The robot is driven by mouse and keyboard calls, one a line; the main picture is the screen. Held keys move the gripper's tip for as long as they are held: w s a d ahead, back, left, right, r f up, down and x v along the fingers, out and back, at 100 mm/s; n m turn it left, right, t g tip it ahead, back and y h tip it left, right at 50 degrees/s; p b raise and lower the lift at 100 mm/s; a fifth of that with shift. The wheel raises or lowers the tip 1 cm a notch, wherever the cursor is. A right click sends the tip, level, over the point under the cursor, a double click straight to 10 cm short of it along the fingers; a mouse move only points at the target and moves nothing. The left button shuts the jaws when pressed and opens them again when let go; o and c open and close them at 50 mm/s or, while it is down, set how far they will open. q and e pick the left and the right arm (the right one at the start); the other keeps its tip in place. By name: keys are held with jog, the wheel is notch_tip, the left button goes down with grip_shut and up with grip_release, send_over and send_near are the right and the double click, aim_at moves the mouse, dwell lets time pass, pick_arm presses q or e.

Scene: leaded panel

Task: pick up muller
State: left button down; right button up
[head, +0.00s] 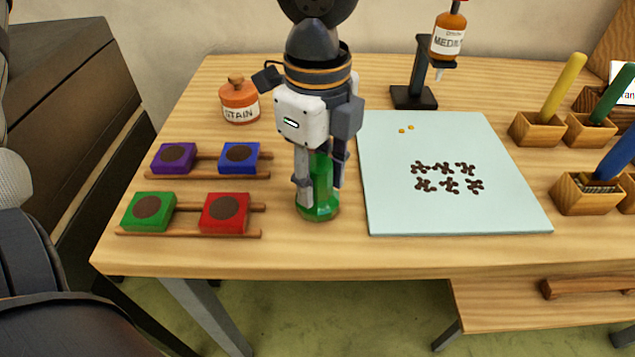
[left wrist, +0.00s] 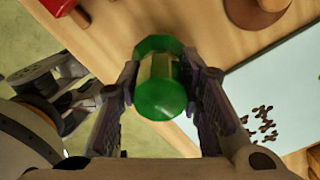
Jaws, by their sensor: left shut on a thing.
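The muller is a green glass piece (head: 321,190) with a wide faceted foot and a narrower upright stem, at the middle of the table. My left gripper (head: 320,182) comes down from above and is shut on its stem, one finger on each side. In the left wrist view the muller (left wrist: 160,90) sits between the two fingers of the left gripper (left wrist: 162,95). The foot is on or very close to the table; I cannot tell which. The upper stem is partly hidden by the gripper in the head view. My right gripper is not in view.
A pale glass slab (head: 450,215) with dark dabs lies just right of the muller. Coloured blocks (head: 225,212) on wooden rails stand left, a STAIN jar (head: 239,102) behind. A MEDIUM bottle (head: 448,38) on a stand is at the back; wooden holders (head: 538,130) are right.

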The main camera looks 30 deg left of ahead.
pick_arm(q)
jog(key=s+d+r, duration=0.5)
jog(key=s+r, duration=0.6)
jog(key=s, duration=0.2)
jog(key=shift+s+r, duration=0.15)
jog(key=shift+r, duration=0.25)
jog(key=shift+a, duration=0.1)
jog(key=c, duration=1.9)
grip_release()
jog(key=shift+c, duration=0.2)
jog(key=c, duration=0.3)
